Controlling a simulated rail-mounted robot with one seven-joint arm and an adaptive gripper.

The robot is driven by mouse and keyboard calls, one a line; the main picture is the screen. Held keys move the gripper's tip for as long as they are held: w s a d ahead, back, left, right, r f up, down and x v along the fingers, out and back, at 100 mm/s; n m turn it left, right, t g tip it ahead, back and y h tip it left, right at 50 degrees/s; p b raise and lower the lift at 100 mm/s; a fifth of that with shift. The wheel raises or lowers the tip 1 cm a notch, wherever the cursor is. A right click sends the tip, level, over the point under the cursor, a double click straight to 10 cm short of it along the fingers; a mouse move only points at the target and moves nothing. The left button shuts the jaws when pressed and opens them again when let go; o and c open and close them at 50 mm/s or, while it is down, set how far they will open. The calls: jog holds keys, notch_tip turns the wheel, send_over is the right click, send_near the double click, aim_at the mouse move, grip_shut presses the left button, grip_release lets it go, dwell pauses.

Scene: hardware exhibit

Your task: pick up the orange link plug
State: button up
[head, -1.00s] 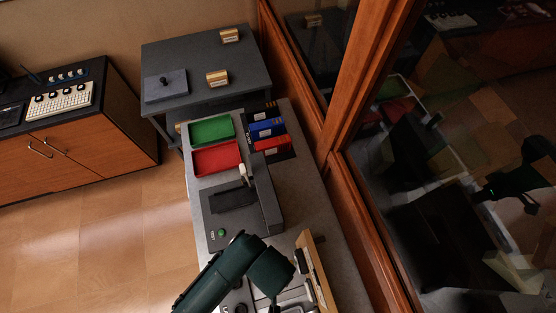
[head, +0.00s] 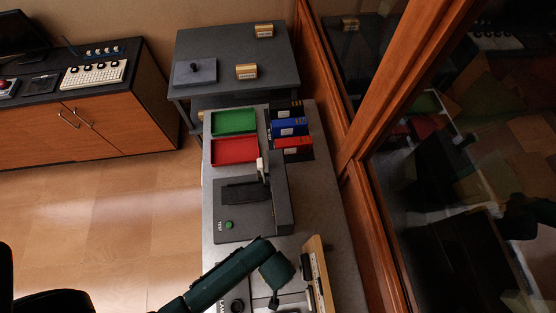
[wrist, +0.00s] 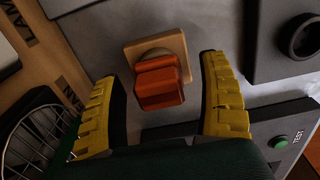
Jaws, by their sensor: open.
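The orange link plug (wrist: 160,84) shows in the wrist view, in front of a square tan piece (wrist: 152,52) with a round shape on it. My gripper (wrist: 159,68) is open, with its yellow, dark-padded fingers to the left and right of the plug. Clear space shows between the plug and each finger. The plug is not in the jaws' grip. In the head view I cannot make out the plug, and my dark green arm covers part of the bench front.
The grey bench (head: 335,205) holds a green tray (head: 234,121), a red tray (head: 235,151), colored boxes (head: 289,127) and a dark test unit (head: 242,207) with a green button. An upright wooden panel (head: 319,270) stands right of my arm. A wood-framed window borders the bench.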

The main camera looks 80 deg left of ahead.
jog(key=c, duration=1.3)
notch_tip(320, 180, up, 10)
jog(key=shift+r+p, duration=0.1)
jog(key=shift+p, duration=0.65)
